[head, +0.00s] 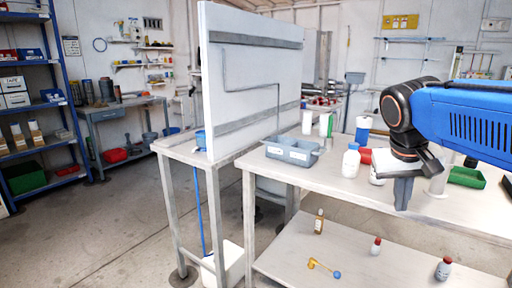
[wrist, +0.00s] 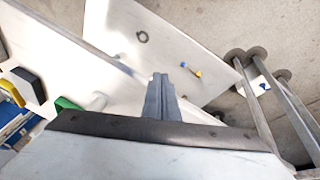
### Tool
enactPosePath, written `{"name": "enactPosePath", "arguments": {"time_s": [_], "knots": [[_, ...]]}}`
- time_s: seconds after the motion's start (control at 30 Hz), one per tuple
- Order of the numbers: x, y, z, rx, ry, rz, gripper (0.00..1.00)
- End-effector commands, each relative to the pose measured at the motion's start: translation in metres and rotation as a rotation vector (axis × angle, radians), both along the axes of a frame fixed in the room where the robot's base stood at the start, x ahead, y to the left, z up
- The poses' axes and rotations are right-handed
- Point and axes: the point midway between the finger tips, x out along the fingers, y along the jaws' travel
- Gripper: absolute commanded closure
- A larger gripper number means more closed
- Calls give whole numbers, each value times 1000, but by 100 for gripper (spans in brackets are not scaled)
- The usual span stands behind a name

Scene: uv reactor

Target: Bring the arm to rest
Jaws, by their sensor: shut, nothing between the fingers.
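My gripper (head: 403,192) is at the right of the head view, pointing down at the front edge of the white table (head: 335,183). Its fingers are together with nothing between them. The shut fingers (wrist: 158,85) also show in the wrist view, above the lower shelf. My blue and black arm reaches in from the right edge, bent down at the wrist. Part of the tabletop is hidden behind the arm and gripper.
The lower shelf (head: 335,262) carries small bottles and a yellow-and-blue item (head: 323,268). A tall white panel (head: 255,80) stands left. Floor at left is clear.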

Motion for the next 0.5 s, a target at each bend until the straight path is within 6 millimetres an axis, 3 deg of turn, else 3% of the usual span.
{"name": "enactPosePath", "arguments": {"time_s": [0.03,0.3,0.5], "knots": [[-15,4,-13,19,-9,24,100],[-81,29,-85,120,-71,158,100],[-117,45,-132,172,-122,227,100]]}}
